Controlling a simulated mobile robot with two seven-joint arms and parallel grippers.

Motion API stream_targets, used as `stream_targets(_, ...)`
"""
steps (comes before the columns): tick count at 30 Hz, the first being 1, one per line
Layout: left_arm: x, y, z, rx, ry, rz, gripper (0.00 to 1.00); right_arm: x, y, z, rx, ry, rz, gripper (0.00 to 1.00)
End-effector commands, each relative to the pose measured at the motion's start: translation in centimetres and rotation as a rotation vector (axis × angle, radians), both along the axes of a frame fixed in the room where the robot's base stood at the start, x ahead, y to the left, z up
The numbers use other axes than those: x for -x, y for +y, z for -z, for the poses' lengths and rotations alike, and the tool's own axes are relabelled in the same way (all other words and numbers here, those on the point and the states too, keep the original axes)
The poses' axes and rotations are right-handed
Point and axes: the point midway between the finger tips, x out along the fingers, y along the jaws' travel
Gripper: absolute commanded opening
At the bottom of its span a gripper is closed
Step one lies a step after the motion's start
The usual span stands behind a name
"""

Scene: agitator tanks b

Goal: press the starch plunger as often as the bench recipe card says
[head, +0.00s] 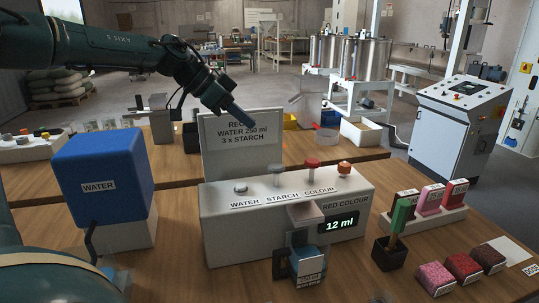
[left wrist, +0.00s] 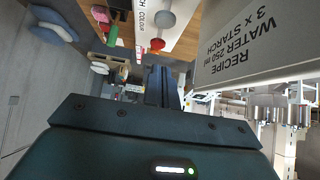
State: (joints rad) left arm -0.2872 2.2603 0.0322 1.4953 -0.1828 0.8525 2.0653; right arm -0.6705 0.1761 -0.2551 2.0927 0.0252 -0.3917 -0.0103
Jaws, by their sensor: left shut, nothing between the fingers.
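The starch plunger (head: 277,169) is a grey knob standing up on the white dispenser (head: 215,225), between the grey water plunger (head: 240,187) and the red colour plunger (head: 313,163). The recipe card (head: 240,160) behind it reads water 250 ml and 3 x starch; it also shows in the left wrist view (left wrist: 265,55). My left gripper (head: 245,119) is shut and empty, in front of the card and above the dispenser, apart from the plungers. In the left wrist view its fingers (left wrist: 158,86) are together. My right gripper is not visible.
The dispenser's display (head: 339,224) shows 12 ml, labelled red colour. A small blue cup (head: 309,268) stands under the spout. A blue water tank (head: 103,175) is on the left. A green-handled tool (head: 400,216) in a black holder (head: 388,254) and coloured packs (head: 435,278) stand right.

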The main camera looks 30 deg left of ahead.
Motion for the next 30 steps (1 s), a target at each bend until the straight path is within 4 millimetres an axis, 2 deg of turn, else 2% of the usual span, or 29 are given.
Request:
stream_targets(12, -4.4, -3.8, 6.0, 0.001, 0.005, 0.001, 0.0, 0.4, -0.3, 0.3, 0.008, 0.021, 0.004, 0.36)
stream_targets(18, -4.4, -3.8, 8.8, 0.003, 0.002, -0.001, 0.0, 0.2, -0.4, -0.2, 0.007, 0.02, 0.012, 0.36)
stream_targets(24, -4.5, -3.8, 9.8, 0.002, 0.0, 0.0, 0.0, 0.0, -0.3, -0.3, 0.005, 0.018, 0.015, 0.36)
stream_targets(30, -4.5, -3.8, 9.9, 0.001, -0.001, 0.0, 0.0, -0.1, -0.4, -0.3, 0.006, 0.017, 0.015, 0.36)
